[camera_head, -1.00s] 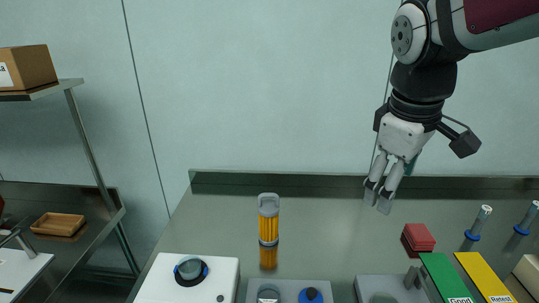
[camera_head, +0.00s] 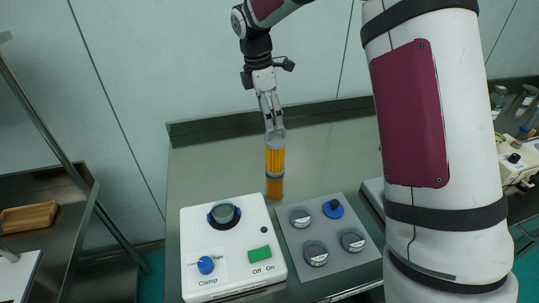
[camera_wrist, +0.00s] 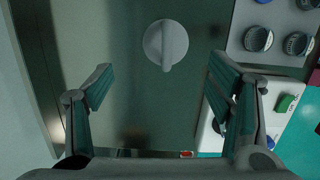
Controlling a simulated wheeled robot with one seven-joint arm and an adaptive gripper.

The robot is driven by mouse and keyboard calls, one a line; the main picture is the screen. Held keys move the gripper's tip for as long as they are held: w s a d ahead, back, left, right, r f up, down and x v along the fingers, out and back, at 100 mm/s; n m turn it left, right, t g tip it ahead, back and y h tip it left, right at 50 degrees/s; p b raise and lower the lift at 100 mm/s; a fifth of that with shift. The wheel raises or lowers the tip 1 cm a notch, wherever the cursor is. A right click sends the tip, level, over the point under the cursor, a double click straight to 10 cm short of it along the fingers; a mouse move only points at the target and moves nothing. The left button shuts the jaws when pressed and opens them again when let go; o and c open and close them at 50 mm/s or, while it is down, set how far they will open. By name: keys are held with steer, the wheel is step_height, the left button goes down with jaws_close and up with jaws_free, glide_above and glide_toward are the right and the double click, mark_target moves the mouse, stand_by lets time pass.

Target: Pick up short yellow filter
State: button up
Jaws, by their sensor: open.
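The short yellow filter (camera_head: 275,158) stands upright on the metal table, a yellow ribbed cylinder with a grey cap. In the wrist view its round grey top with a raised handle bar (camera_wrist: 166,45) shows from above, and the yellow body is hidden below it. My gripper (camera_head: 270,118) is above the filter in the head view, fingers pointing down close to the cap. In the wrist view my gripper (camera_wrist: 160,78) has its fingers wide apart with nothing between them, and the filter top lies ahead of the fingertips. I cannot tell the exact gap in height.
A white clamp device (camera_head: 232,250) with blue knob and green switch stands in front of the filter. A grey panel (camera_head: 328,265) with several round parts lies to its right. A shelf (camera_head: 50,215) stands at the left.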

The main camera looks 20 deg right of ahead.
mark_target(274, 139)
steer(key=f, duration=0.4)
steer(key=d+f, duration=0.1)
steer(key=f, duration=0.1)
steer(key=shift+p, duration=0.35)
steer(key=f, duration=0.1)
steer(key=f+p, duration=0.1)
steer(key=f, duration=0.1)
steer(key=d+f, duration=0.1)
steer(key=shift+s+f, duration=0.3)
steer(key=shift+s, duration=0.05)
steer(key=shift+f, duration=0.3)
steer(key=shift+c, duration=0.4)
steer(key=c, duration=1.3)
